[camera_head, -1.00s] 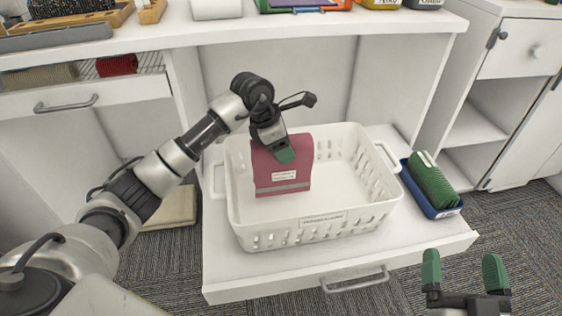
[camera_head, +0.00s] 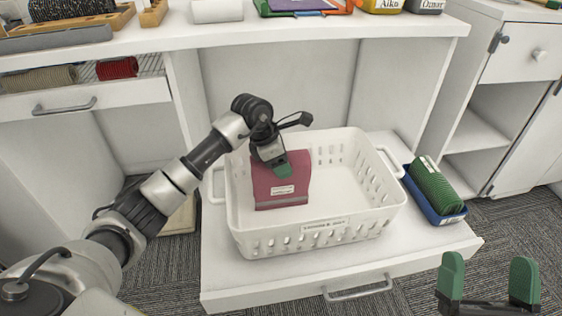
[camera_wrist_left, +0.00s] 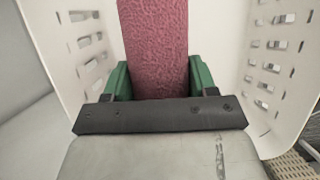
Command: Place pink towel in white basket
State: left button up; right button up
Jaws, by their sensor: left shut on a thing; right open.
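The pink towel (camera_head: 280,190), folded and upright with a white label, is inside the white basket (camera_head: 320,243) at its left part. My left gripper (camera_head: 280,169) is shut on the towel's top edge. The left wrist view shows the towel (camera_wrist_left: 154,45) between the green fingers (camera_wrist_left: 158,78), with basket walls (camera_wrist_left: 82,45) on both sides. Whether the towel's lower edge touches the basket floor I cannot tell. My right gripper (camera_head: 488,280) is open and empty at the lower right, in front of the shelf and away from the basket.
The basket stands on a white pulled-out drawer (camera_head: 230,275) with a grey handle. A counter with several items runs above and behind. The basket's right half is empty.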

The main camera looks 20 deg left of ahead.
pick_arm(q)
jog(key=o, duration=1.4)
jog(key=shift+c, duration=0.2)
jog(key=shift+r, duration=0.1)
jog(key=shift+a+r, duration=0.1)
jog(key=shift+r, duration=0.2)
jog(key=p+v, duration=0.3)
jog(key=v, duration=0.7)
jog(key=shift+r, duration=0.1)
jog(key=shift+s+a+r, duration=0.2)
jog(key=shift+r, duration=0.3)
pick_arm(e)
notch_tip(320, 180, down, 9)
jog(key=w+g+h, duration=0.2)
jog(key=g, duration=0.6)
jog(key=shift+w+d+r+h, duration=0.2)
jog(key=shift+w+d+h, duration=0.2)
pick_arm(q)
jog(key=shift+s+f, duration=0.1)
pick_arm(e)
jog(key=shift+s, duration=0.1)
